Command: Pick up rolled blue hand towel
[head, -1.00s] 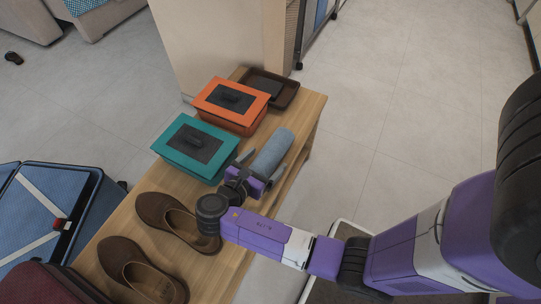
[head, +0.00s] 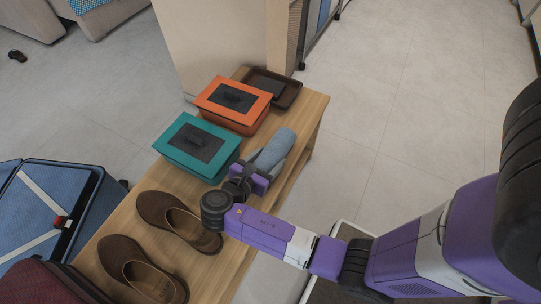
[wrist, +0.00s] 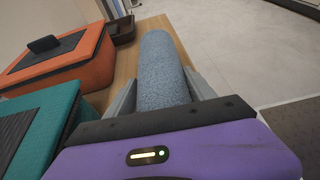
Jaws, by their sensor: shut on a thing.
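The rolled blue hand towel (head: 276,147) lies lengthwise on the wooden bench, right of the teal box. In the wrist view the towel (wrist: 162,72) runs away from me between the two fingers. My gripper (head: 267,158) is shut on the towel's near part, with one finger on each side; it also shows in the wrist view (wrist: 163,98). The towel's near end is hidden by the gripper body. I cannot tell whether the towel is clear of the bench top.
The teal box (head: 197,147) stands close left of my gripper. An orange box (head: 232,104) and a dark tray (head: 285,92) are farther back on the wooden bench (head: 311,112). Brown shoes (head: 165,215) sit at the near left. An open blue suitcase (head: 40,215) is beside the bench. Floor at right is open.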

